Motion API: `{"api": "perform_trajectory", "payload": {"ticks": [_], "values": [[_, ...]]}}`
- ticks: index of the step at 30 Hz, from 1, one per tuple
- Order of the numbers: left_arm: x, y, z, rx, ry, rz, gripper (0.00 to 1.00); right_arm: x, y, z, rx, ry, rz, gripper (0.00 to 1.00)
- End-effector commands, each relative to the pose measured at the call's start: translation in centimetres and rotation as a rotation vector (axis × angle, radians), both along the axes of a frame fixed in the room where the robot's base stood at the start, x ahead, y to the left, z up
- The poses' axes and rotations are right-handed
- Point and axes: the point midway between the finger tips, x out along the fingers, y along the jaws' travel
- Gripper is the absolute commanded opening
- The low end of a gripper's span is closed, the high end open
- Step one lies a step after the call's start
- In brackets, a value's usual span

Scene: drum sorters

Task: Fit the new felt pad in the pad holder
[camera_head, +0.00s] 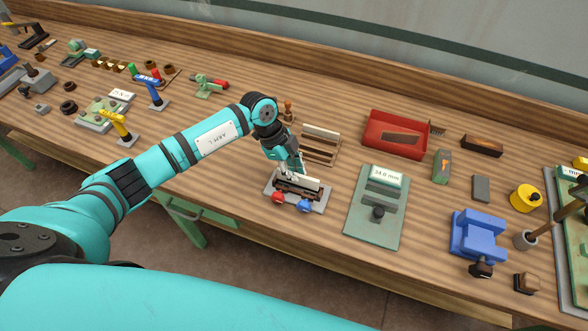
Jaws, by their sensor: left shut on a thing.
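The pad holder (322,203) is a small grey plate with a dark block, a red knob and a blue knob, near the front edge of the bench. My left gripper (294,174) points down at the holder's block from behind. It is shut on a pale strip, the felt pad (309,183), which lies along the top of the dark block. The fingers hide part of the pad, and I cannot tell whether it is seated in the holder. My right gripper is out of view.
A wooden rack (321,130) stands just behind the holder. A green gauge block with a "14.0 mm" label (388,174) is close on the right. A red tray (375,121) and a blue vice (476,232) are farther right. Bare bench lies left of the holder.

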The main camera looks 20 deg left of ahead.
Motion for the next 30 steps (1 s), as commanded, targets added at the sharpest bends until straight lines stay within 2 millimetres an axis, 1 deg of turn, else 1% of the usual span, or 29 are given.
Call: {"api": "perform_trajectory", "payload": {"ticks": [13,30], "values": [[0.0,0.0,-0.1,-0.001,0.0,-0.001,0.0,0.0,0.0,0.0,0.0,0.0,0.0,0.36],[0.0,0.0,-1.6,-0.001,0.0,-0.001,0.0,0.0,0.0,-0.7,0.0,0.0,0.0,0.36]]}}
